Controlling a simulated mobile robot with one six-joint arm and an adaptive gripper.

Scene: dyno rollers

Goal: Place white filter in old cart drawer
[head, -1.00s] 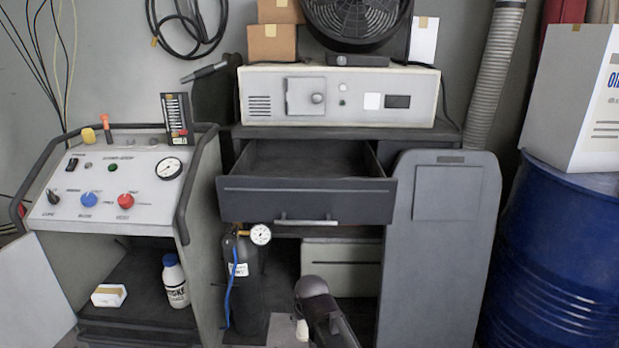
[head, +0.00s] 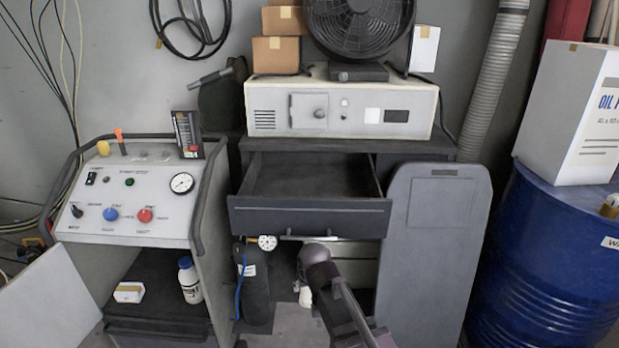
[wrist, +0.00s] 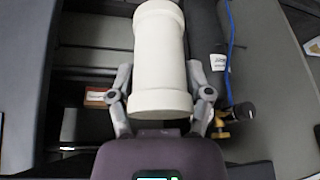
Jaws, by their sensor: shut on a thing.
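The white filter (wrist: 159,60), a pale cylinder with wider end rims, is clasped between the two fingers of my gripper (wrist: 160,82) in the wrist view. In the head view my arm reaches up from the bottom, and a small white bit (head: 305,297) shows beside it, probably part of the filter; the fingers are mostly hidden there. The dark cart drawer (head: 309,217) is pulled open above and behind my arm. Its visible inside looks empty. My gripper is lower than the drawer front and apart from its inside.
A light box-shaped unit (head: 340,106) sits on the cart top above the drawer. A black gas cylinder (head: 257,290) with a gauge stands below left. A grey panel (head: 435,230) stands right of the drawer, a blue barrel (head: 545,260) farther right, a control console (head: 130,205) left.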

